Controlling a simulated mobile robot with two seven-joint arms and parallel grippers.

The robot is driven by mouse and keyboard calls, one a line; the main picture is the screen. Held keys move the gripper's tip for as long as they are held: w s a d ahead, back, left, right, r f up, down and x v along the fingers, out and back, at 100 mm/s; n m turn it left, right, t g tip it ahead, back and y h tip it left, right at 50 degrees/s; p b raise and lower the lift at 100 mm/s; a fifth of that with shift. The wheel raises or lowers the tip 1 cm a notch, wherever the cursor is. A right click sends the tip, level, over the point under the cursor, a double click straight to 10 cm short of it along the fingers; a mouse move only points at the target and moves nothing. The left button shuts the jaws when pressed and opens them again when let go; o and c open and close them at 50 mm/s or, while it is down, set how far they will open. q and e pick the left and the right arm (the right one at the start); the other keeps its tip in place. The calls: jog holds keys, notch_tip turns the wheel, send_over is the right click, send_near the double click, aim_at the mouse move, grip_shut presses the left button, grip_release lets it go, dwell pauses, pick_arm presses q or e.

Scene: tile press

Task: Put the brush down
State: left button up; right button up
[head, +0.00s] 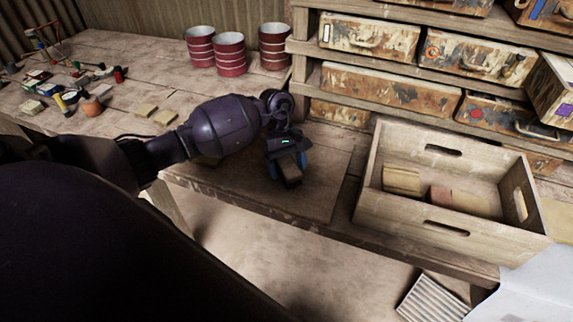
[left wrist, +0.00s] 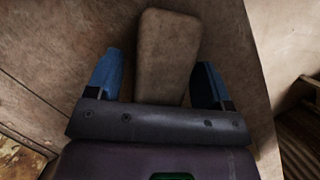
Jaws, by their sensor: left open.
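The brush (left wrist: 163,55) is a brownish, rounded block that lies on the wooden workbench top, near its front edge. In the head view it shows (head: 291,173) just under my left gripper (head: 287,168). In the left wrist view my left gripper (left wrist: 157,82) is open, with its blue fingers on either side of the brush's near part and a gap on both sides. The near end of the brush is hidden behind the gripper body, and bristles cannot be seen. My right gripper is not in view.
A wooden crate (head: 450,247) with a few small blocks stands to the right. Red striped tins (head: 230,55) stand at the back. Small tiles (head: 145,109) and clutter lie at the left. Shelves with worn drawers (head: 390,88) rise behind. The bench's front edge is close.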

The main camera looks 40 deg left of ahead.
pick_arm(q)
jog(key=b+v, duration=0.1)
jog(key=v, duration=1)
jog(key=shift+w+a+r, duration=0.1)
jog(key=shift+r, duration=0.35)
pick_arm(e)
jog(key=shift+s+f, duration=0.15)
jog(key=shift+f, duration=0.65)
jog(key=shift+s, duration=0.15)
